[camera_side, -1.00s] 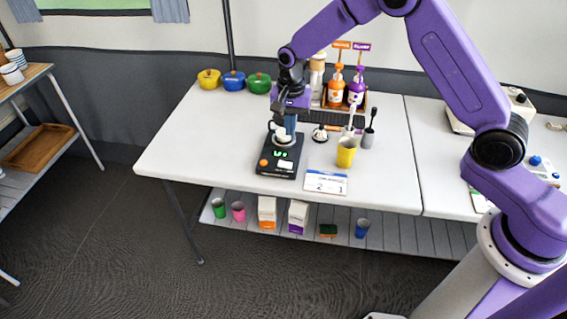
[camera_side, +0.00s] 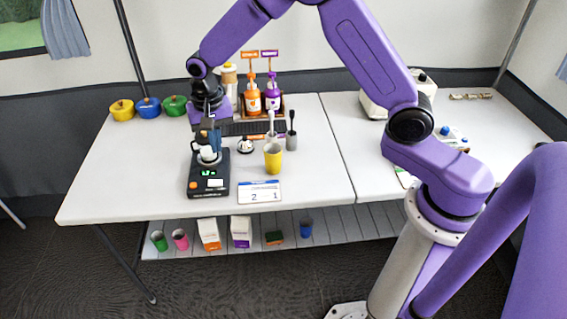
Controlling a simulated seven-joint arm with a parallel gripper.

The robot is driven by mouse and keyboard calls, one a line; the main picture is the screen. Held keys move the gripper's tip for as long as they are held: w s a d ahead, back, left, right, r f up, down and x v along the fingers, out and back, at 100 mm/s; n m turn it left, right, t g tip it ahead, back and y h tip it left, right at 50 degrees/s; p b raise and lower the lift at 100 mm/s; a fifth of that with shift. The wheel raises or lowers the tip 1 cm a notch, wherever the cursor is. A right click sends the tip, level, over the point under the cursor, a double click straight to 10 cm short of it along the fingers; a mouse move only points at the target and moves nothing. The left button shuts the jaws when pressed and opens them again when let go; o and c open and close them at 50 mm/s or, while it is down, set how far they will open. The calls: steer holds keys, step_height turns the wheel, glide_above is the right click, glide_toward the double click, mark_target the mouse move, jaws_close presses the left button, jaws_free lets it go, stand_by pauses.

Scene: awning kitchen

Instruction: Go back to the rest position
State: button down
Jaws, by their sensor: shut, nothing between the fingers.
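My gripper (camera_side: 212,138) is at the end of my purple arm, low over the left table. Its fingers look shut, with nothing seen between them. It is just above and partly in front of a small white cup (camera_side: 207,155), which stands on a black scale (camera_side: 208,186) with a lit green display. I cannot tell whether the fingertips touch the cup.
Behind are orange (camera_side: 254,101) and purple (camera_side: 273,96) pump bottles. Yellow (camera_side: 122,110), blue (camera_side: 148,107) and green (camera_side: 174,105) pots line the back left. The space above the table's front is free.

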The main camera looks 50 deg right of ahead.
steer(key=s+r+n, duration=0.4)
steer(key=s+n, duration=0.1)
steer(key=s, duration=0.4)
steer(key=s+r+n, duration=0.4)
steer(key=s, duration=0.5)
steer(key=s+d+r+n, duration=0.1)
steer(key=s+d+n, duration=0.3)
steer(key=s, duration=0.4)
steer(key=s+d+n, duration=0.5)
steer(key=s, duration=0.3)
steer(key=shift+s+r+n, duration=0.15)
steer(key=shift+r+n, duration=0.2)
steer(key=shift+n, duration=0.05)
